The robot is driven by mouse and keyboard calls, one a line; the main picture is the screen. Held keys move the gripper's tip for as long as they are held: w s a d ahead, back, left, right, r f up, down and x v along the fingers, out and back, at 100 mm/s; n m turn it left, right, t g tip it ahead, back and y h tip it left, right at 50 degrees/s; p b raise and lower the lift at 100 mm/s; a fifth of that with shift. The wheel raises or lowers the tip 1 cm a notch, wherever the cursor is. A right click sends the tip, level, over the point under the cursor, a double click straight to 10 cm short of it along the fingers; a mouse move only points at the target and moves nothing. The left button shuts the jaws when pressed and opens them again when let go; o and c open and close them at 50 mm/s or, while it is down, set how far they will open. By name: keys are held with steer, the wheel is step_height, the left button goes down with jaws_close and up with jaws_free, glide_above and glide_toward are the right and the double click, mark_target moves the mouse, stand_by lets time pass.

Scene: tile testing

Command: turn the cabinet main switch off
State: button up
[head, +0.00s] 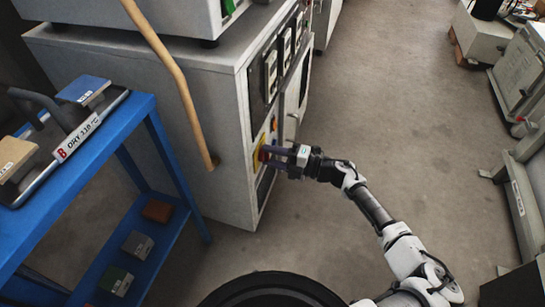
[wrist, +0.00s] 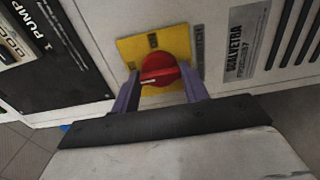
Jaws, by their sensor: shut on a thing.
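The cabinet main switch is a red rotary knob (wrist: 160,69) on a yellow plate (wrist: 139,44) on the cabinet front. In the wrist view its light-marked grip bar lies roughly level, slightly tilted. In the head view the yellow plate (head: 258,158) shows at the front's lower part, with the knob mostly hidden by my gripper. My gripper (head: 267,153) reaches the switch from the right. Its two purple fingers (wrist: 160,92) stand on either side of the red knob, shut on it. The exact finger contact is partly hidden.
The grey cabinet (head: 190,100) has dark panels above the switch and a vent beside it. A wooden stick (head: 172,70) leans before its side. A blue cart (head: 140,115) with tiles stands at left. Floor (head: 390,110) to the right is clear; equipment lines the right edge.

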stand_by(0.5)
steer(key=o, duration=1)
steer(key=v, duration=1.4)
steer(key=shift+p, duration=0.4)
steer(key=shift+r, duration=0.15)
